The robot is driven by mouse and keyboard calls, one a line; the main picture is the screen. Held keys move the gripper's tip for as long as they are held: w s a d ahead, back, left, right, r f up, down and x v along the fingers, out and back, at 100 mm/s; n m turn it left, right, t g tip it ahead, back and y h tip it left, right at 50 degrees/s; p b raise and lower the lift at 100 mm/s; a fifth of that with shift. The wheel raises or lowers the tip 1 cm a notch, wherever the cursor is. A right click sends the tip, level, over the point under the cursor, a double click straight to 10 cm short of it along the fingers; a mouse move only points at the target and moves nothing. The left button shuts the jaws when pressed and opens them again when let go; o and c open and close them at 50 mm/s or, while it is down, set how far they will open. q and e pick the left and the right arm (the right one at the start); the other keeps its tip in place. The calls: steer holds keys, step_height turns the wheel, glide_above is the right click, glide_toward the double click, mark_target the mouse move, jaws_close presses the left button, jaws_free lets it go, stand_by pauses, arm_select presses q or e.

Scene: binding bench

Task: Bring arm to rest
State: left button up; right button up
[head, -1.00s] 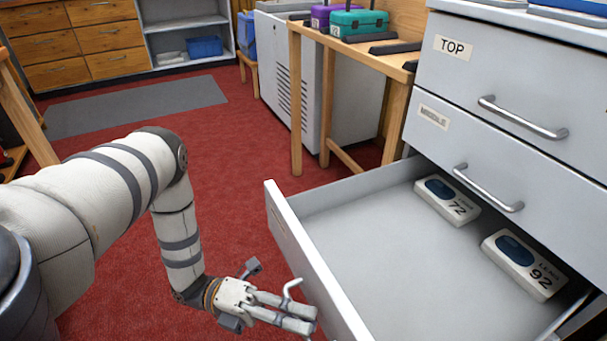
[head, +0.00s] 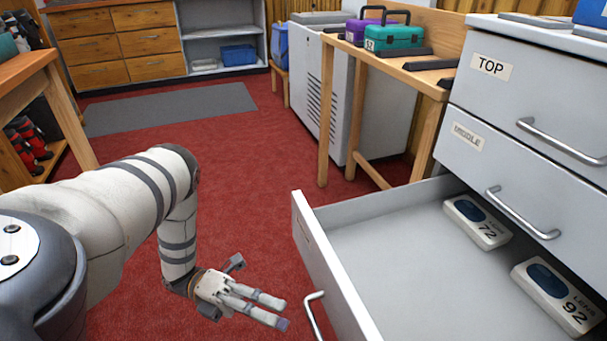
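My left gripper (head: 283,314) is at the lower middle of the head view, above the red floor and left of the open drawer. Its two fingers point right and slightly down, with a narrow gap between the tips and nothing seen between them. The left arm (head: 130,200) comes in from the left and bends down at the elbow. The gripper is apart from the drawer's handle (head: 313,318), which lies just right of the fingertips. My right gripper is not in view.
The open bottom drawer (head: 400,260) of the grey cabinet holds two white boxes, marked 72 (head: 477,222) and 92 (head: 556,292). A wooden bench (head: 400,78) bears purple and teal cases. A wooden table (head: 30,75) stands left. The red floor (head: 270,190) between is clear.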

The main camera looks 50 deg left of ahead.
arm_select(q)
steer(key=shift+v, duration=1.55)
